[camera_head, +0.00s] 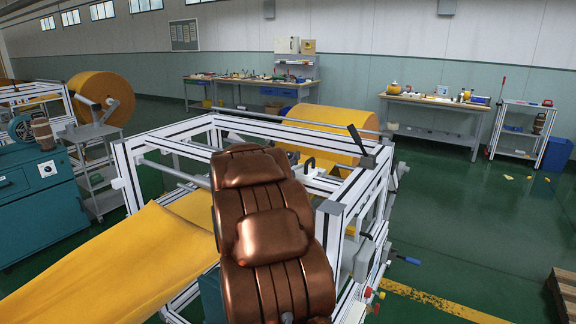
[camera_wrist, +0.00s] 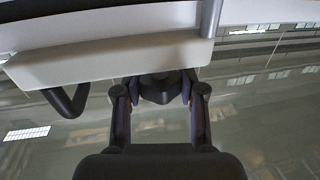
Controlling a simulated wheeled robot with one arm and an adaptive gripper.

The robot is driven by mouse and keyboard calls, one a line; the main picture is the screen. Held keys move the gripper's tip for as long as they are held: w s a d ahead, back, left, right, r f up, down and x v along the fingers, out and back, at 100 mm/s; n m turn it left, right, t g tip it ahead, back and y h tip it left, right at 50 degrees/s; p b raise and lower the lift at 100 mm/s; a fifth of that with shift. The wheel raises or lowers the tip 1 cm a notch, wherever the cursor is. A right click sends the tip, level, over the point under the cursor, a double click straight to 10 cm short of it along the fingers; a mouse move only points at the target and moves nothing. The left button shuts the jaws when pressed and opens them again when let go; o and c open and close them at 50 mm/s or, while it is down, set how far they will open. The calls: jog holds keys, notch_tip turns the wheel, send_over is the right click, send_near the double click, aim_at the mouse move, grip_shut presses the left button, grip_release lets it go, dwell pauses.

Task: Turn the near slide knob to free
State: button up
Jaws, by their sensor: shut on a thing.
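In the wrist view a dark knob (camera_wrist: 160,87) sits at the lower edge of a pale block (camera_wrist: 110,62). My gripper (camera_wrist: 157,93) has one finger on each side of the knob and is shut on it. Which way the knob is turned cannot be made out, and no marking on it is legible. In the head view my copper-coloured arm covers the middle of the white-framed machine (camera_head: 340,217), hiding my gripper and the knob.
A black curved handle (camera_wrist: 66,102) hangs from the block, left of my gripper. A grey rod (camera_wrist: 211,18) rises at the block's right. A dark lever (camera_head: 356,139) stands on the frame's right corner. Yellow felt (camera_head: 125,262) runs out at left. Green floor at right is mostly clear.

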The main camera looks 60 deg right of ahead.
aim_at(288, 153)
jog(key=shift+f+n+t+y+b, duration=0.2)
jog(key=shift+n+t+b, duration=0.45)
jog(key=shift+b, duration=0.85)
jog(key=shift+f+n+t+y+b, duration=0.1)
jog(key=shift+n+t+y+b, duration=0.25)
jog(key=shift+t+b, duration=0.8)
jog(key=n+t+b, duration=0.1)
jog(key=b, duration=0.4)
jog(key=shift+y, duration=0.35)
jog(key=n+t+b, duration=0.1)
jog(key=b, duration=0.2)
jog(key=shift+r+t+y, duration=0.15)
jog(key=shift+t+y, duration=0.15)
jog(key=shift+y, duration=0.1)
jog(key=shift+r+n+b, duration=0.3)
jog(key=shift+n+b, duration=0.1)
jog(key=shift+b, duration=0.25)
jog(key=o, duration=1.2)
jog(key=shift+f, duration=0.1)
jog(key=shift+c, duration=0.2)
jog(key=shift+r, duration=5.05)
